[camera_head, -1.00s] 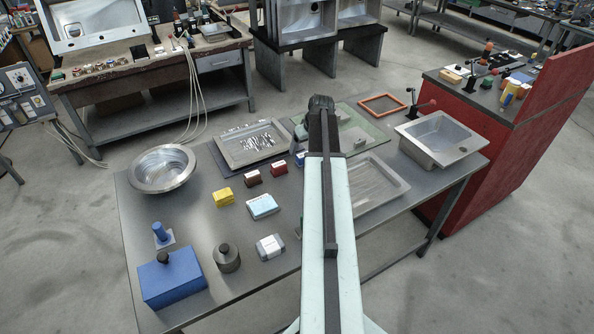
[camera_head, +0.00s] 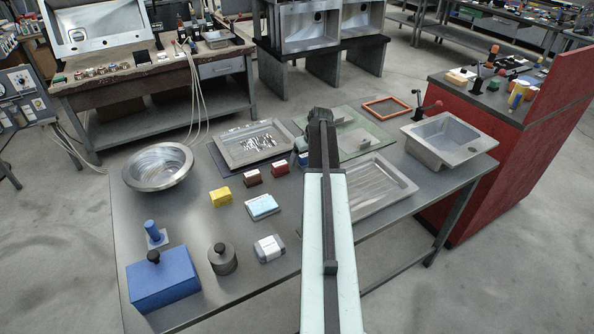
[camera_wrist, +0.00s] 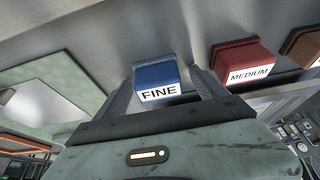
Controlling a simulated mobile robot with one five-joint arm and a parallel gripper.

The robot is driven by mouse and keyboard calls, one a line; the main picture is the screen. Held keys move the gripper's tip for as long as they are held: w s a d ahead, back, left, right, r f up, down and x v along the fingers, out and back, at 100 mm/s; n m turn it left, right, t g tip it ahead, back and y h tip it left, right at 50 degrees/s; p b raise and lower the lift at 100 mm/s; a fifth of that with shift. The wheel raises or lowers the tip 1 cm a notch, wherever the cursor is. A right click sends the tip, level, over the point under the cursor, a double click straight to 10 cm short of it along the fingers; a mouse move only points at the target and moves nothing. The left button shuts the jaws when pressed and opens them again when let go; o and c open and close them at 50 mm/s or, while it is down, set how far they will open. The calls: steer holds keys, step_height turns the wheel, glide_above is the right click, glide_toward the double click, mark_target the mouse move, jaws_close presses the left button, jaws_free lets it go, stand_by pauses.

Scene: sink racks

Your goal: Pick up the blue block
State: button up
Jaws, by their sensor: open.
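The blue block (camera_wrist: 155,75), with a white label reading FINE, shows near the middle of the wrist view. My gripper (camera_wrist: 162,83) is open, one finger on each side of the block. I cannot tell whether either finger touches it. In the head view a small part of the blue block (camera_head: 303,159) shows just left of my arm, on the grey table. My arm hides the rest of the block and most of my gripper there.
A dark red MEDIUM block (camera_wrist: 243,64) stands right of the blue one, with a brown-red block (camera_wrist: 302,47) beyond. A metal tray (camera_head: 374,188) lies right of my arm. A yellow box (camera_head: 221,197) and a blue-white box (camera_head: 262,207) lie at left.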

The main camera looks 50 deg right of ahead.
steer(key=c, duration=1.5)
steer(key=shift+r, duration=0.15)
step_height(320, 180, up, 10)
steer(key=p, duration=1)
steer(key=shift+r, duration=0.1)
